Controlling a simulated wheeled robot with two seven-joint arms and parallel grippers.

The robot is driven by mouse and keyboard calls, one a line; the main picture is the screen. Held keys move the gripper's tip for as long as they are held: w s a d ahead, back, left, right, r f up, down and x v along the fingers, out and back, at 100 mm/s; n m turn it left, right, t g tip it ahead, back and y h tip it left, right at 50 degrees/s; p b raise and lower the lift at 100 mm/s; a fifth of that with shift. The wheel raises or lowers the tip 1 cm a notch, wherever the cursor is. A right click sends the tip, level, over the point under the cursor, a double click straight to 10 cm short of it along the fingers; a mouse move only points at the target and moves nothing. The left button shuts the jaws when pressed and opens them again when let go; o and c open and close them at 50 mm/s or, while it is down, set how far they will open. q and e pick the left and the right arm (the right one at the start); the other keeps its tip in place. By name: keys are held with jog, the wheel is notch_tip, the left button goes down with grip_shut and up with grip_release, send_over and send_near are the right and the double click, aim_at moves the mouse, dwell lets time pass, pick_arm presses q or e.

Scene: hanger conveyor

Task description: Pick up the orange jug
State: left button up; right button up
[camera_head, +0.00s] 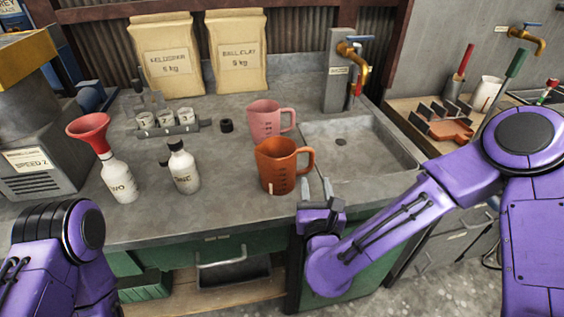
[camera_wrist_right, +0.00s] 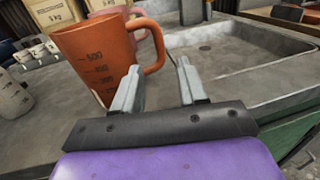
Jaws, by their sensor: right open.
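The orange jug (camera_head: 277,166) stands upright on the grey counter, just left of the sink, with its handle pointing right. In the right wrist view the orange jug (camera_wrist_right: 97,55) fills the upper left, with dark volume marks on its side. My right gripper (camera_head: 316,188) is open at the counter's front edge, in front of and slightly right of the jug. In the right wrist view my right gripper's fingers (camera_wrist_right: 157,80) are apart, with the jug's handle just beyond the left finger. I cannot tell if they touch. My left arm shows at lower left; its gripper is out of view.
A pink jug (camera_head: 268,117) stands close behind the orange one. A sink (camera_head: 352,148) with a brass tap (camera_head: 352,58) is to the right. A white bottle (camera_head: 183,167) and a bottle with a red funnel (camera_head: 119,180) stand left. Two paper bags (camera_head: 237,62) are at the back.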

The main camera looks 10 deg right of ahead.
aim_at(312, 162)
jog(key=w, duration=0.2)
jog(key=w+p, duration=0.1)
jog(key=shift+w+d, duration=0.3)
jog(key=shift+w+d+r+p, duration=0.15)
jog(key=shift+w+r+p, duration=0.1)
jog(key=shift+w+p, duration=0.25)
jog(key=w, duration=0.1)
jog(key=w+p, duration=0.1)
jog(key=w, duration=0.3)
jog(key=shift+w+d+f+p, duration=0.2)
jog(key=shift+d+p, duration=0.1)
jog(key=shift+p, duration=0.1)
jog(key=shift+s, duration=0.15)
grip_shut()
